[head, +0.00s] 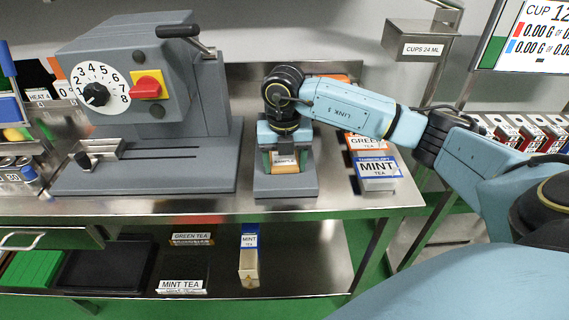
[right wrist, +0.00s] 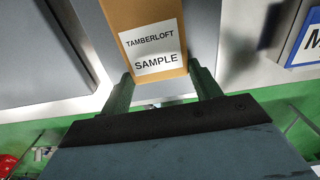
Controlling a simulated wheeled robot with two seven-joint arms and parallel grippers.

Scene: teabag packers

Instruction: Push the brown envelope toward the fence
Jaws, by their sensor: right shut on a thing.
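The brown envelope (right wrist: 150,14) carries a white label reading TAMBERLOFT SAMPLE. In the right wrist view its near end lies between the two dark green fingers of my right gripper (right wrist: 163,88), which are shut on it. In the head view the envelope (head: 287,168) shows below my right wrist, over a small grey stand (head: 287,187). My right gripper (head: 286,152) points down there and covers part of it. I cannot pick out the fence; my arm hides the back of the stand. My left gripper is not in view.
A large grey machine (head: 150,100) with a numbered dial stands left of the stand. Mint tea (head: 376,168) and green tea boxes stand to the right on the steel table (head: 345,205). A cup dispenser (head: 420,45) hangs behind. A lower shelf (head: 310,270) holds tea packs and trays.

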